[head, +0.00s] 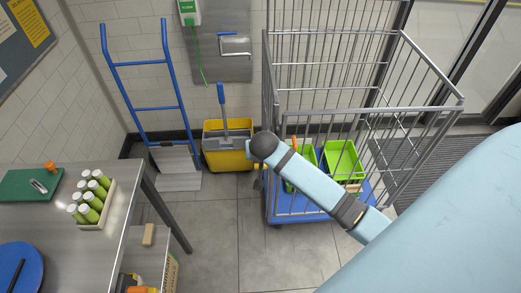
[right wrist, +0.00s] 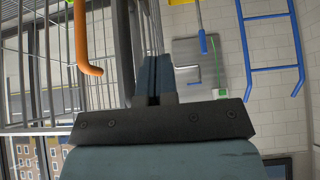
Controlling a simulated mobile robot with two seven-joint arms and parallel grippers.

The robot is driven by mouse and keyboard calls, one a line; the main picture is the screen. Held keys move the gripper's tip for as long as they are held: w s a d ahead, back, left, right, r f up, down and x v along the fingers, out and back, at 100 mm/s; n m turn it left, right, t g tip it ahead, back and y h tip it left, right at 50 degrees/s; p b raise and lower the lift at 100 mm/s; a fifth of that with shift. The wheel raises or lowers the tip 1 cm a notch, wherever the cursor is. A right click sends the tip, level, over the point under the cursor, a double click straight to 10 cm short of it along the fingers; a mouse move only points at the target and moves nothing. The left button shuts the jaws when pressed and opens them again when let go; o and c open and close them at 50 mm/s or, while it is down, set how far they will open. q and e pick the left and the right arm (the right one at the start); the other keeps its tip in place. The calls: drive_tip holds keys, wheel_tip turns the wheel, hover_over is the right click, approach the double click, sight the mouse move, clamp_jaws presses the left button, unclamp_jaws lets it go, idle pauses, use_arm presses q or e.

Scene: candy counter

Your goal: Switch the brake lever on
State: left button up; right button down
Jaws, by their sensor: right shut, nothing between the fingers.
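The wheeled wire cage (head: 272,100) stands at centre right on a blue base (head: 285,217). A small yellow-orange part (head: 258,167) shows low at its left side, just below the dark end of my right arm; it may be the brake lever, but its setting cannot be told. My right gripper (right wrist: 153,80) is shut and empty, its fingers pointing up the picture in the right wrist view. In the head view its fingers are mostly hidden by my arm. An orange handle-like bar (right wrist: 87,45) shows left of the fingers, apart from them. My left gripper is not in view.
Green crates (head: 343,160) sit in the cage. A yellow mop bucket (head: 228,160) and a blue hand truck (head: 145,62) stand by the wall. A steel table (head: 120,205) with a bottle tray (head: 103,215) is at left. Grey floor between table and cage is clear.

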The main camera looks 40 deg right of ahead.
drive_tip(key=x, duration=0.8)
drive_tip(key=shift+w+d+f, duration=0.15)
drive_tip(key=shift+f, duration=0.2)
wheel_tip(320, 180, down, 3)
drive_tip(key=shift+r+p, duration=0.2)
drive_tip(key=shift+p, duration=0.15)
drive_tip(key=shift+s+f, duration=0.25)
drive_tip(key=shift+f, duration=0.55)
drive_tip(key=shift+f, duration=0.1)
